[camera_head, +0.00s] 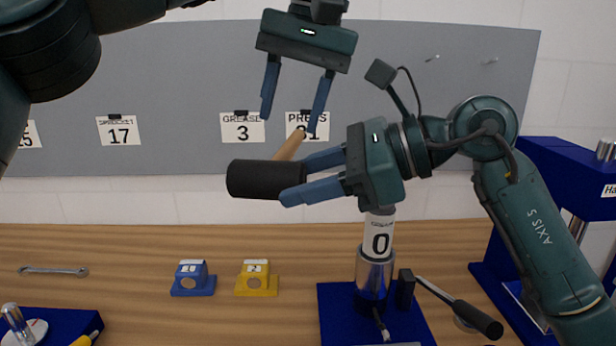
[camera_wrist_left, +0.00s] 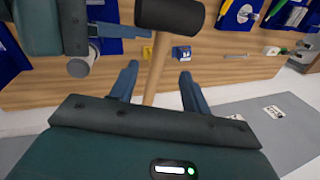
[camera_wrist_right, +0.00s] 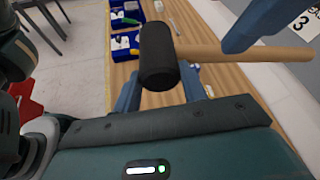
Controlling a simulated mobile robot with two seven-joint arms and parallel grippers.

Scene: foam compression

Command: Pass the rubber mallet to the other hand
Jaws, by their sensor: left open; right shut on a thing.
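The rubber mallet has a black cylindrical head (camera_head: 258,179) and a wooden handle (camera_head: 290,147). My right gripper (camera_head: 297,178) is shut on the mallet head, holding it in the air above the table. The handle points up and away from the head. My left gripper (camera_head: 293,115) is open above it, fingers pointing down. In the left wrist view, the handle (camera_wrist_left: 156,75) runs between the open left fingers, with the head beyond the fingertips. In the right wrist view, the head (camera_wrist_right: 158,57) sits at the right fingers, and the handle (camera_wrist_right: 245,53) extends right, near a left finger.
Below are a blue holder (camera_head: 193,280), a yellow holder (camera_head: 257,280) and a wrench (camera_head: 53,271). A blue-based press with a silver cylinder (camera_head: 374,275) stands below my right gripper. A larger blue machine (camera_head: 560,185) is at the right. A grey board (camera_head: 440,80) is behind.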

